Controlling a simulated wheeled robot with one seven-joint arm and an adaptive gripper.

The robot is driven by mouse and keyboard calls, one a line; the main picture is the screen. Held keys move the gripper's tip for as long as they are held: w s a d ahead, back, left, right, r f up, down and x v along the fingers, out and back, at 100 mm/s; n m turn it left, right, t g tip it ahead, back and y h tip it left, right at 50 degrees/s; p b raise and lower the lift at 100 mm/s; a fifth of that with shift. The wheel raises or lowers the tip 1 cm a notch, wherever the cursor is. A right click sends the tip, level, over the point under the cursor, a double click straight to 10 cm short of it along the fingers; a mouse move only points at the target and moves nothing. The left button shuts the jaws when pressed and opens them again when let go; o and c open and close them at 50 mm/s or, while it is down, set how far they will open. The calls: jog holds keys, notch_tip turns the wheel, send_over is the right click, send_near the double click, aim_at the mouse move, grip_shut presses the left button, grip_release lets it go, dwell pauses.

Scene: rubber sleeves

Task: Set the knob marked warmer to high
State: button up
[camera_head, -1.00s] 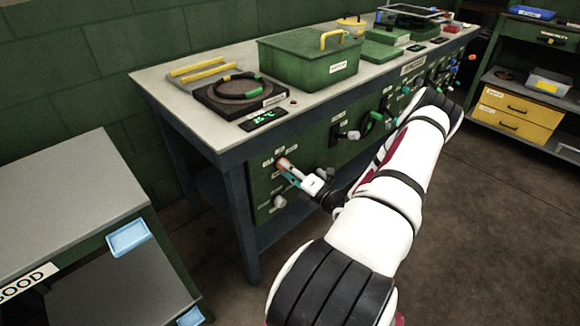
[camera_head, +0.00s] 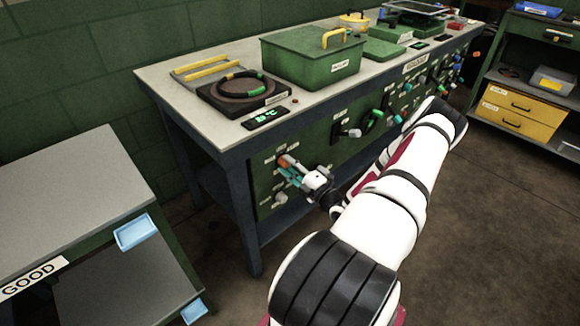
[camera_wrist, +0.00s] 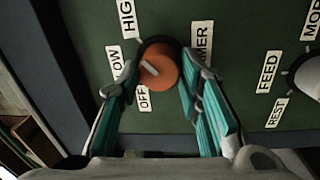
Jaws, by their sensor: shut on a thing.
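The orange warmer knob (camera_wrist: 158,68) is on the green panel, with a white pointer mark on its face. The mark points left and slightly up, towards the LOW label (camera_wrist: 118,64). The HIGH label (camera_wrist: 127,20) is above left, the OFF label (camera_wrist: 144,98) is below left, and the partly covered WARMER label (camera_wrist: 202,42) is to the right. My gripper (camera_wrist: 155,82) has a teal finger on each side of the knob and is shut on it. In the head view, my gripper (camera_head: 290,173) meets the orange knob (camera_head: 283,160) at the panel's near end.
A grey knob (camera_wrist: 307,75) with FEED and REST labels is to the right in the wrist view. A hot plate (camera_head: 238,92), a green display (camera_head: 266,117) and a green box (camera_head: 312,65) stand on the bench. A grey table (camera_head: 75,190) is at the left.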

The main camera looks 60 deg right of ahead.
jog(key=shift+f, duration=0.1)
jog(key=o, duration=1.2)
jog(key=shift+c, duration=0.2)
jog(key=shift+s, duration=0.1)
jog(key=r+v, duration=0.1)
jog(key=v, duration=1)
jog(key=shift+s+a+f, duration=0.15)
jog(key=shift+s+f, duration=0.3)
jog(key=shift+f, duration=0.05)
